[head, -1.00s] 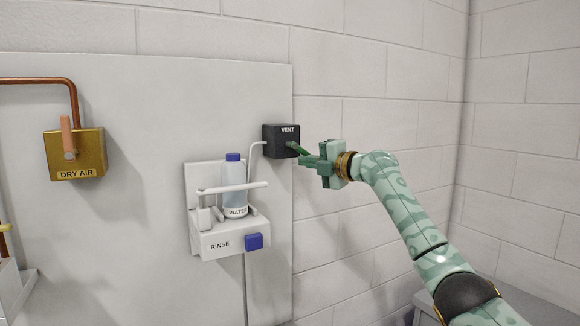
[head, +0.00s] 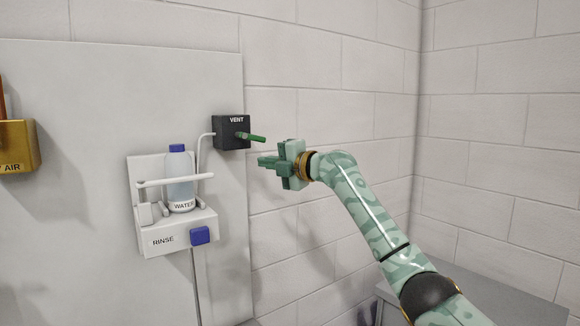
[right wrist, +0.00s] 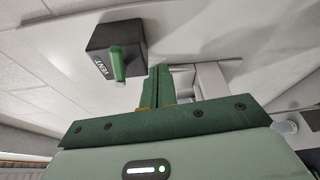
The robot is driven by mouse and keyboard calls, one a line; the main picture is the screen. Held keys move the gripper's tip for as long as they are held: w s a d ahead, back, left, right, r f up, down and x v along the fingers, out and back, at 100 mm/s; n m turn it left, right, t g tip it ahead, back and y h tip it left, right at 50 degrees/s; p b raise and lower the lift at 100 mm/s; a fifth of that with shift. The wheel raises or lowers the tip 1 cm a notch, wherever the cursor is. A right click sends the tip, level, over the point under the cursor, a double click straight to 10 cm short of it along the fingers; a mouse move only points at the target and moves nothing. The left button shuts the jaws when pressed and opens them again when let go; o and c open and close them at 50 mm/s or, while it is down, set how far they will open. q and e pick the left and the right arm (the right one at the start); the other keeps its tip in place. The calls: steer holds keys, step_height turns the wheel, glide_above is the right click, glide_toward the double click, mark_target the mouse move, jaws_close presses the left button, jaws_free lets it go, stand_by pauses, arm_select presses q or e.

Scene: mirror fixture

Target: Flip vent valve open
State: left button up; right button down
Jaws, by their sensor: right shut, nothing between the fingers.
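The vent valve is a black box (head: 231,132) marked VENT, fixed at the right edge of the white panel. Its green lever (head: 251,137) sticks out to the right, tilted slightly down, in the head view. The box (right wrist: 112,42) and lever (right wrist: 117,65) also show in the right wrist view. My right gripper (head: 262,161) is shut and empty, just below and right of the lever, with a gap between them. In the right wrist view its closed fingers (right wrist: 158,82) are beside the lever. My left gripper is not in view.
A rinse holder (head: 175,236) with a water bottle (head: 179,170) and a blue button (head: 200,235) is on the panel, below left of the valve. A brass DRY AIR box (head: 18,147) is at the far left. The brick wall right of the valve is bare.

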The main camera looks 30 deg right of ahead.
steer(key=s+r+b, duration=0.2)
steer(key=s+r, duration=0.1)
steer(key=s, duration=0.4)
steer(key=shift+s+a, duration=0.2)
steer(key=shift+s, duration=0.05)
steer(key=shift+d+f, duration=0.1)
